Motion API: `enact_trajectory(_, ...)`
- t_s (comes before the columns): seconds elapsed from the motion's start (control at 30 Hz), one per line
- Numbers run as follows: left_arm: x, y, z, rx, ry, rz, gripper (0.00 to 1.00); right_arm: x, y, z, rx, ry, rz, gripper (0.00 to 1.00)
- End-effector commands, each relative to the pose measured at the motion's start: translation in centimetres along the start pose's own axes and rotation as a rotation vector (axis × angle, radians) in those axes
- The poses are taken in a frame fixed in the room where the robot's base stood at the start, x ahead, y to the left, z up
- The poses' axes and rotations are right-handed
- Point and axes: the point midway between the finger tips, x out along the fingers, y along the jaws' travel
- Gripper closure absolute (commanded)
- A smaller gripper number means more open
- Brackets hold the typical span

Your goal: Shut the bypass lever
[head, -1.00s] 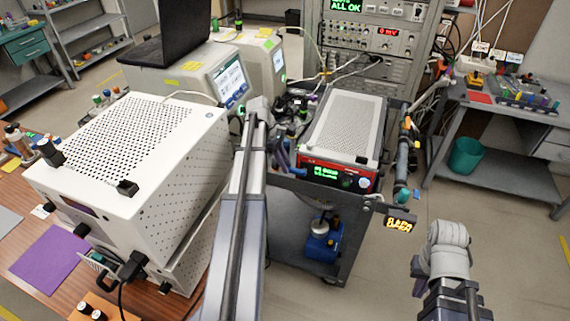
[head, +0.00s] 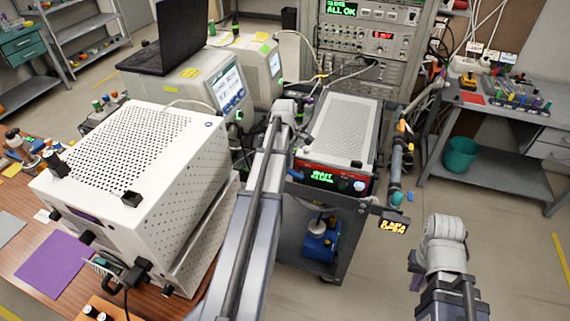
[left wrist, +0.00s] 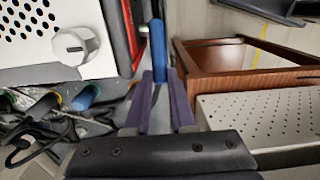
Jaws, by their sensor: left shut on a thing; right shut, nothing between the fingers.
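The bypass lever (left wrist: 158,45) shows as a blue handle in the left wrist view, beside a red-edged instrument. My left gripper (left wrist: 160,100) has its purple fingers shut on it, and the handle's end stands out beyond the fingertips. In the head view my left arm reaches to the left side of the red-fronted instrument (head: 335,181). There my arm hides most of the grip and the lever. A small sign (head: 393,224) with yellow letters, the lower line reading OPEN, hangs right of the instrument. My right gripper (head: 416,283) is shut and empty at lower right, mostly hidden by its arm.
A large white perforated box (head: 150,150) stands on the wooden bench left of my left arm. A pipe with coloured fittings (head: 398,165) runs along the cart's right side. A blue pump (head: 320,243) sits on the lower shelf.

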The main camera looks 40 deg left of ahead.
Motion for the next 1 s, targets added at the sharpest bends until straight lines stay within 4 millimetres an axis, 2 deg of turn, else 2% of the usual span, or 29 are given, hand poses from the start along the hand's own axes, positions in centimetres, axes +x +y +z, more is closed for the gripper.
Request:
enact_trajectory(0.1,0.0,0.1,0.0,0.0,-0.002,0.001,1.0,0.0,0.0,0.0,0.0,0.0,0.0,1.0)
enact_trajectory(0.13,0.0,0.1,0.0,0.0,-0.002,0.001,0.74,0.0,0.0,0.0,0.0,0.0,0.0,1.0)
enact_trajectory(0.37,0.0,0.0,0.0,0.0,-0.002,0.001,0.48,0.0,0.0,0.0,0.0,0.0,0.0,1.0)
enact_trajectory(0.73,-0.3,0.0,0.0,0.0,-0.002,0.001,0.47,-0.3,0.0,0.0,0.0,0.0,0.0,1.0)
enact_trajectory(1.0,-2.5,0.0,0.0,0.0,-0.002,0.0,0.47,-2.5,0.2,0.1,0.0,0.0,0.0,1.0)
